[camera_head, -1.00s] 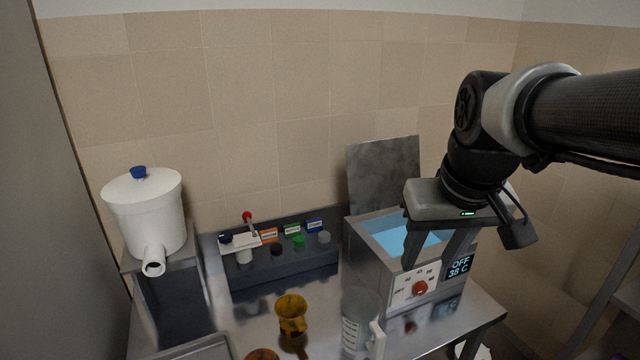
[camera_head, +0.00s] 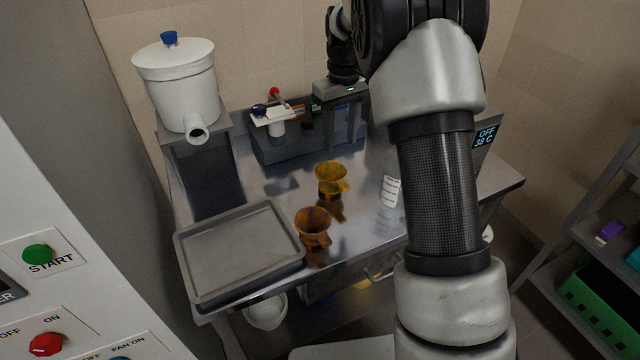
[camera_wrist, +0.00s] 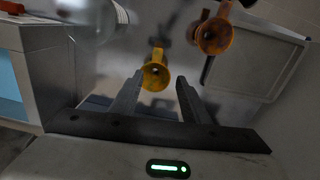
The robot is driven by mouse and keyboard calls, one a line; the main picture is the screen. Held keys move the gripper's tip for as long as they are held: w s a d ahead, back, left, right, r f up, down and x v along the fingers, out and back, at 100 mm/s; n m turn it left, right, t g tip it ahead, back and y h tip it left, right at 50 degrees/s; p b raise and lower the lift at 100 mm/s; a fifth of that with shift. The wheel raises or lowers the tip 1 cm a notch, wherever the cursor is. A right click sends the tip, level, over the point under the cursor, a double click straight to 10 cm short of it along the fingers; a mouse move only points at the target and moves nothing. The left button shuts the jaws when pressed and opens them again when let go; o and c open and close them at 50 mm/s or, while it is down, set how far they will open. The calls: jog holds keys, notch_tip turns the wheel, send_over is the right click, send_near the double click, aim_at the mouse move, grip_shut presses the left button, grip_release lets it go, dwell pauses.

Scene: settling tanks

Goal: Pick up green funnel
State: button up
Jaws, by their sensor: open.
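I see no green funnel in either view. Two funnel-shaped pieces stand on the metal table: a yellow one (camera_head: 331,177) near the middle and an orange-brown one (camera_head: 313,224) nearer the front edge. In the wrist view the yellow funnel (camera_wrist: 155,74) shows beyond my fingertips and the orange funnel (camera_wrist: 214,37) is at upper right. My gripper (camera_head: 342,143) is open and empty, pointing down near the back of the table, behind the yellow funnel. It also shows in the wrist view (camera_wrist: 159,82). My arm hides the right part of the table.
A grey tray (camera_head: 240,254) lies at the table's front left. A white lidded tank (camera_head: 180,90) stands on a pedestal at back left. A rack (camera_head: 290,146) runs along the back. A measuring jug (camera_head: 391,190) is partly behind my arm. A green crate (camera_head: 605,308) sits on the right shelf.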

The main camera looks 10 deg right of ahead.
aim_at(342, 182)
notch_tip(342, 182, down, 12)
jog(key=shift+d+r+b, duration=0.15)
jog(key=shift+r+b, duration=0.1)
jog(key=shift+b, duration=0.25)
jog(key=shift+d+f, duration=0.15)
jog(key=shift+f, duration=1.15)
jog(key=shift+d+f, duration=0.15)
jog(key=shift+f, duration=1.15)
grip_shut()
jog(key=shift+r, duration=5.05)
